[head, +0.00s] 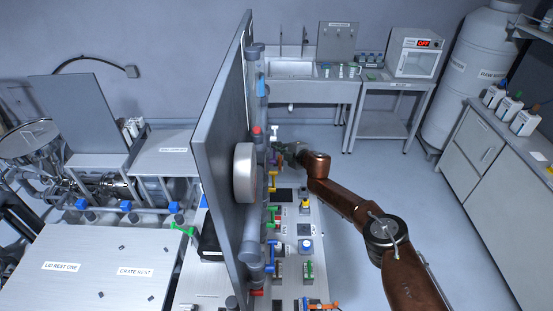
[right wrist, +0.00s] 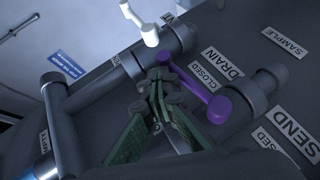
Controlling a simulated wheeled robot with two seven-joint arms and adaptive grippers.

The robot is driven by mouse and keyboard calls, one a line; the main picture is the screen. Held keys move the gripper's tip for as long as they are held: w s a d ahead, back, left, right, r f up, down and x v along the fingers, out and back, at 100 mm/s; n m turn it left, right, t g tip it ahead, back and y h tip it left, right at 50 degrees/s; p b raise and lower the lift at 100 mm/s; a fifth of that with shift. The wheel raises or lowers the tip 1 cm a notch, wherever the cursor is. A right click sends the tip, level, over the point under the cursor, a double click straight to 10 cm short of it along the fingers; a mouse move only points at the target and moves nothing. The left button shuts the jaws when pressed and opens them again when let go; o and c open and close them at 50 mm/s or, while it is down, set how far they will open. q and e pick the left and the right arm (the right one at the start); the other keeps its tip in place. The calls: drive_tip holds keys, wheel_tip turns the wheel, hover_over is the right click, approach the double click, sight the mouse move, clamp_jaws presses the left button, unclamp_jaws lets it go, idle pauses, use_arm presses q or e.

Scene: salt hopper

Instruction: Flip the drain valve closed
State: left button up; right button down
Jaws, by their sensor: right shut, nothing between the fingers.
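The drain valve's purple handle (right wrist: 200,90) shows in the right wrist view beside the DRAIN label (right wrist: 222,63) and a CLOSED label (right wrist: 195,76). It runs diagonally from the upper left to a round end at lower right. In the head view my right gripper (head: 291,152) is at the valve panel's right side, small and partly hidden. My left gripper is not in view.
A white handle (right wrist: 140,25) stands near the fingers, with grey pipes around. SEND (right wrist: 297,132) and SAMPLE (right wrist: 285,42) labels lie to the right. In the head view a tall grey panel (head: 225,150) stands left of my arm. Open floor lies to the right.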

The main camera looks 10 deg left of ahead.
idle(0.6)
drive_tip(key=s+d+r+p, duration=0.1)
drive_tip(key=d+r, duration=0.4)
drive_tip(key=r, duration=0.7)
drive_tip(key=shift+p, duration=0.6)
drive_tip(key=shift+a, duration=0.1)
